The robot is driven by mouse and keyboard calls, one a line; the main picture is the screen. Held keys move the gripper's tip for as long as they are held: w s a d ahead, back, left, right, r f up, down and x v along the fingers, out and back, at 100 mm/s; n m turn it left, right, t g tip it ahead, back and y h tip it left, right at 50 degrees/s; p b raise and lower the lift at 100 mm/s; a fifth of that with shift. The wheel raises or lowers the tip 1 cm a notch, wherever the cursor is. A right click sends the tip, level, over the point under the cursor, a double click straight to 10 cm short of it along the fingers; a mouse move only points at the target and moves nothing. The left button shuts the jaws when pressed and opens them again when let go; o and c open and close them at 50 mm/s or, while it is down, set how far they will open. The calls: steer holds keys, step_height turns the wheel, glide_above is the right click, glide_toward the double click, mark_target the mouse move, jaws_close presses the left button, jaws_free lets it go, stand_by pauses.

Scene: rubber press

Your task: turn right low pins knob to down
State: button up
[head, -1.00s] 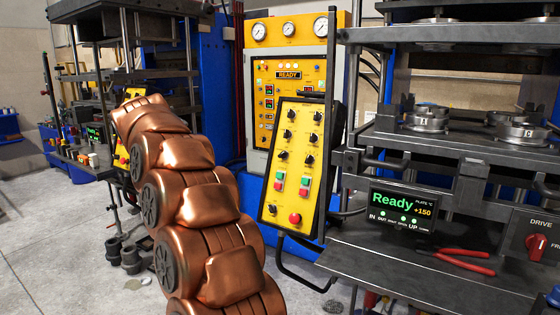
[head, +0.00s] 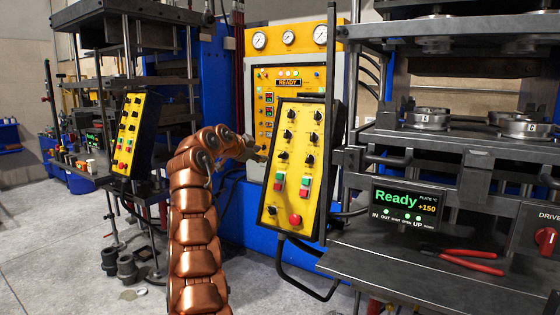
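The yellow control panel (head: 298,182) of the near press is tilted in the middle of the head view. It carries several black knobs in two columns, including the lowest knob of the right column (head: 310,159) and its left neighbour (head: 283,155). Their labels are too small to read, so I cannot tell which one is the low pins knob or its exact setting. My gripper (head: 259,154) is small and dark at the panel's left edge, beside the left column. I cannot tell whether it touches the panel, or whether its fingers are open.
Green and red buttons (head: 279,181) and a red stop button (head: 295,219) sit lower on the panel. A dark rail (head: 329,120) runs along its right edge. Red-handled pliers (head: 470,262) lie on the press table (head: 400,277). A second panel (head: 130,135) stands at left.

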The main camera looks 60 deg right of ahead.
mark_target(281, 155)
steer(key=shift+m+g+h, duration=0.4)
steer(key=shift+m+g, duration=0.1)
steer(key=shift+m, duration=0.4)
steer(key=s+d, duration=0.1)
steer(key=d, duration=0.1)
steer(key=s+d+p, duration=0.1)
steer(key=d, duration=0.1)
steer(key=s+d+f, duration=0.1)
steer(key=d, duration=0.2)
steer(key=shift+p, duration=0.3)
steer(key=shift+p+x, duration=0.3)
steer(key=shift+x, duration=0.65)
steer(key=shift+f, duration=0.15)
steer(key=shift+a, duration=0.1)
jaws_close()
